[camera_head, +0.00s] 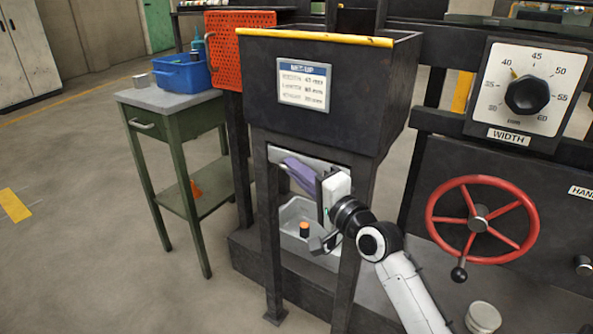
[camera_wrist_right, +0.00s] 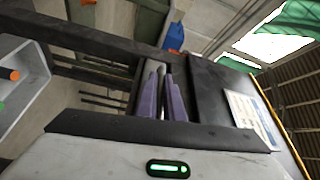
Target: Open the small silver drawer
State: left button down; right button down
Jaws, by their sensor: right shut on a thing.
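The small silver drawer (camera_head: 274,155) appears as a pale strip under the black hopper, mostly hidden by my gripper and the frame. My right gripper (camera_head: 287,163) reaches into the opening below the hopper, its purple fingers against that pale front. In the right wrist view, the two purple fingers (camera_wrist_right: 162,72) are close together with a thin pale bar (camera_wrist_right: 161,104) between them. The bar looks like a handle, but its ends are hidden. The drawer looks shut, as far as it can be seen. My left gripper is in neither view.
The black hopper (camera_head: 338,110) overhangs the opening, with dark frame legs on both sides. A grey bin (camera_head: 290,211) holding an orange-topped piece stands below. A green side table (camera_head: 172,97) with a blue bin (camera_head: 182,79) is left; a red handwheel (camera_head: 432,218) is right.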

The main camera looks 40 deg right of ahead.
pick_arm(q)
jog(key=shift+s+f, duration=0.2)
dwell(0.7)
